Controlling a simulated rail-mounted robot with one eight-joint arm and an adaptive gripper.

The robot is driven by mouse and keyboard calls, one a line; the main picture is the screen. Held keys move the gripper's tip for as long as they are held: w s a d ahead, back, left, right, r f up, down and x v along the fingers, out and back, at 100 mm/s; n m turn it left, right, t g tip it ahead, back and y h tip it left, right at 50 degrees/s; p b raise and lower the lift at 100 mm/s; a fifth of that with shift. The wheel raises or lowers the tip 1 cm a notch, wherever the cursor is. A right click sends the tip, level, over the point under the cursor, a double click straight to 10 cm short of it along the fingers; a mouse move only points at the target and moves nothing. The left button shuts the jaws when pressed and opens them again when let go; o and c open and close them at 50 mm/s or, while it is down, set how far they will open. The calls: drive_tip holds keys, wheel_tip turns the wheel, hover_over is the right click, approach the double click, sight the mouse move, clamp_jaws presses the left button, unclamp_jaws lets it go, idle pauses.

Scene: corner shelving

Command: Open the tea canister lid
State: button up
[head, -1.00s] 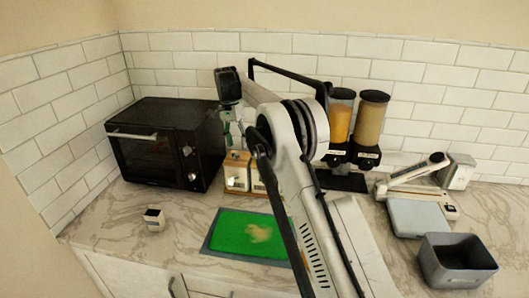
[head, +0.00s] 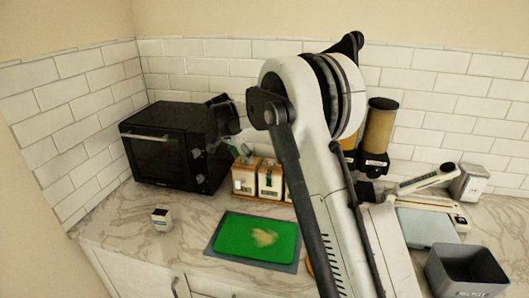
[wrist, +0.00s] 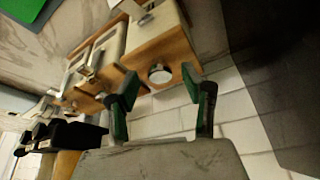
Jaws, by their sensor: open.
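White canisters with metal clasps stand in a wooden rack (head: 262,197) against the back wall. In the head view one canister (head: 244,181) is on the left and another (head: 269,182) to its right; I cannot read which is tea. In the wrist view, tilted, they show as a near canister (wrist: 153,27) and another (wrist: 106,48) to its left. My gripper (wrist: 160,80) is open and empty, with green-padded fingers. A round metal piece on the wood appears between its fingertips; contact is unclear. In the head view the gripper is just above the left canister.
A black oven (head: 168,150) stands close left of the rack. A green board (head: 257,238) lies in front. A small white box (head: 161,219) sits on the counter at left. Dispensers (head: 378,135), a grey bin (head: 465,270) and a white metal can (head: 469,183) are right.

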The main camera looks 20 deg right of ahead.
drive_tip(key=b+v, duration=0.2)
drive_tip(key=v, duration=1.2)
drive_tip(key=s+d+r+n+y+b, duration=0.1)
drive_tip(key=s+d+n, duration=0.1)
drive_tip(key=s, duration=0.8)
drive_tip(key=s+d+r+n+t+y+b, duration=0.1)
drive_tip(key=s+d+n, duration=0.2)
drive_tip(key=s, duration=0.8)
drive_tip(key=shift+s+d+r+t, duration=0.3)
drive_tip(key=shift+s+d+r, duration=0.05)
